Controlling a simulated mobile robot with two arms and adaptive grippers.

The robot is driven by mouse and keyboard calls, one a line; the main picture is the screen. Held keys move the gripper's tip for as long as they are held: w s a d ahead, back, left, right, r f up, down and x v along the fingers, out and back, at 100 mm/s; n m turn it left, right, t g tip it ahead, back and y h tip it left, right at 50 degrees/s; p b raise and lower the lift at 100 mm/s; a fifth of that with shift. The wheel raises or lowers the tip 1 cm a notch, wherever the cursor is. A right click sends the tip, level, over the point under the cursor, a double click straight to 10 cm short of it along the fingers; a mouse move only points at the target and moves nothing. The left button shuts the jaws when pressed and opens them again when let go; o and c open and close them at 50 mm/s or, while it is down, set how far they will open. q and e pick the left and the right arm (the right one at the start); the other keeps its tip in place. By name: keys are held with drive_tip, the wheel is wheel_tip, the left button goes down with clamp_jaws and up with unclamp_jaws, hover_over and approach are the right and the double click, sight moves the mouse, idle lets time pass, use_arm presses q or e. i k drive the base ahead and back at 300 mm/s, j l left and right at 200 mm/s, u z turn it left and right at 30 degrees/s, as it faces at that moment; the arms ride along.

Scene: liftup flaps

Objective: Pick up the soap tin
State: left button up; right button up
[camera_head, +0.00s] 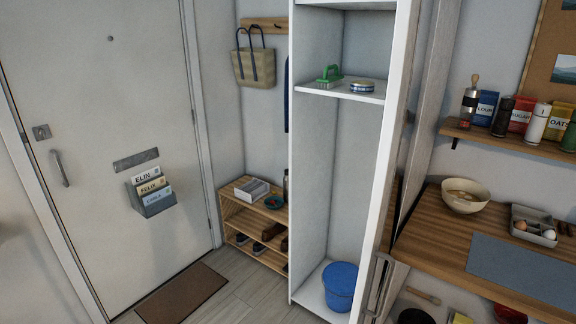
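A small round tin (362,86), pale and blue with a yellowish rim, sits on the upper shelf (335,92) of the tall white cabinet; it looks like the soap tin. Its label is too small to read. A green brush (328,76) lies on the same shelf, to the left of the tin and apart from it. The cabinet front is open and the tin is in plain sight. Neither of my grippers shows in this view.
The cabinet's right side (388,150) stands close to the tin. A blue bucket (340,286) is on the cabinet floor. A wooden counter (430,235) with a bowl (465,196) is at right. A shoe rack (232,215) stands left of the cabinet, beside open floor.

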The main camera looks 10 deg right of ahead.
sight(361, 88)
drive_tip(key=z, duration=1.1)
